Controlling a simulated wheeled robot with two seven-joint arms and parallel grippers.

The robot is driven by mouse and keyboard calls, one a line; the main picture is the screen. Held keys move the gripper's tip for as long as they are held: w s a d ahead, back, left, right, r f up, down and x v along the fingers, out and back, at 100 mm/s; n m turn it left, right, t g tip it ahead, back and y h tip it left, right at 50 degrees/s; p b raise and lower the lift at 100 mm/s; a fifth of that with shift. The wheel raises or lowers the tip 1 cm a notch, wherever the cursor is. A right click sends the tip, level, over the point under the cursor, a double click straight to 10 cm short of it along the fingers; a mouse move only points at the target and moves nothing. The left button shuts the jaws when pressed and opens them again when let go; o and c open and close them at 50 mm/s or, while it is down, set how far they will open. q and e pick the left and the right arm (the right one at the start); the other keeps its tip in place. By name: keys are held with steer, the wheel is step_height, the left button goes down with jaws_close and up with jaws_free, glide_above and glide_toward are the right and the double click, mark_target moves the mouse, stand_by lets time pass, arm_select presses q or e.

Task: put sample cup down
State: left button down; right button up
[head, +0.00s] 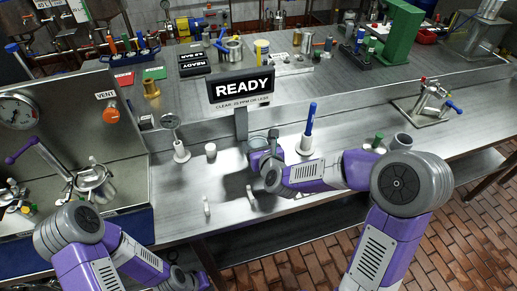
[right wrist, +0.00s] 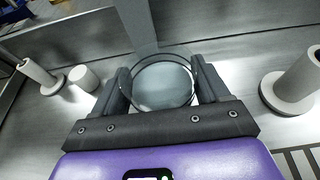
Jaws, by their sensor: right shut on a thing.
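The sample cup (right wrist: 162,86) is a clear, round glass cup between the two dark fingers of my right gripper (right wrist: 162,88) in the right wrist view. The gripper is shut on it. In the head view the cup (head: 258,143) shows just below the READY sign, at the end of my right arm, over the metal bench (head: 170,218). I cannot tell whether its base touches the bench. My left gripper (head: 192,282) is low at the bottom edge of the head view, in front of the bench, and its fingers are not clear.
The READY sign (head: 243,88) stands on a post behind the cup. A white holder with a blue-handled tool (head: 308,128) stands to the right. A white cap (head: 211,150) and a white stand (head: 181,152) are to the left. Small white posts (head: 206,205) stand nearer the front edge.

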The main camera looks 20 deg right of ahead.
steer(key=shift+f, duration=0.4)
arm_select(q)
steer(key=shift+f, duration=0.15)
arm_select(e)
steer(key=shift+f, duration=0.15)
arm_select(q)
steer(key=shift+f, duration=0.15)
arm_select(e)
steer(key=o, duration=1.3)
